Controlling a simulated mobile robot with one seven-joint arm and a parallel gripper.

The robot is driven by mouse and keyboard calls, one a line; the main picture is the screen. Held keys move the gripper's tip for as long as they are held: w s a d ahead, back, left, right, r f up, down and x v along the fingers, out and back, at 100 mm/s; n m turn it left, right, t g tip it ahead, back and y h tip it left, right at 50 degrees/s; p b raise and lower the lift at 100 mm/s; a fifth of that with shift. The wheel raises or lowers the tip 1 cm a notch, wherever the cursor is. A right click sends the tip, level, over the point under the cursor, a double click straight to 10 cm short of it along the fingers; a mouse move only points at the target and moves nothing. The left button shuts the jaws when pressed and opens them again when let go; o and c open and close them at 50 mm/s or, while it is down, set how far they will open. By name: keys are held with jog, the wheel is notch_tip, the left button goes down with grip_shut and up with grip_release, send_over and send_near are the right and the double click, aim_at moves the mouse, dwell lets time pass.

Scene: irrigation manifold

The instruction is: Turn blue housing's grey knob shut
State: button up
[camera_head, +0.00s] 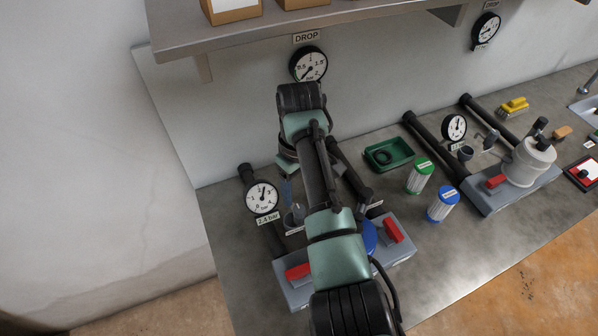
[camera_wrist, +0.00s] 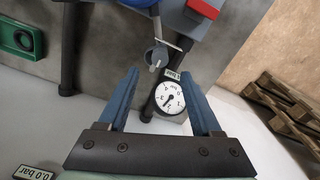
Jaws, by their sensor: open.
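The blue housing (camera_head: 370,236) is mostly hidden behind my arm in the head view; its blue edge (camera_wrist: 140,3) shows at the top of the wrist view. The grey knob (camera_wrist: 156,54) is in the upper middle of the wrist view, below the housing and beside a dark pipe. My gripper (camera_wrist: 160,75) is open, with its two blue fingers spread to either side of the line toward the knob. The knob appears beyond the fingertips, with nothing held between them. In the head view my arm largely hides the gripper.
A round gauge (camera_head: 262,197) stands beside the knob on the pipe; it also shows in the wrist view (camera_wrist: 170,97). Red handles (camera_head: 298,270) (camera_head: 393,230) flank the blue housing. A green tray (camera_head: 376,158), upright cartridges (camera_head: 420,177) and a white housing (camera_head: 530,165) stand to the right.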

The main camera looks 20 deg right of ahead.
notch_tip(320, 180, up, 6)
jog(key=shift+r+b, duration=0.15)
jog(key=shift+b, duration=0.15)
dwell(0.4)
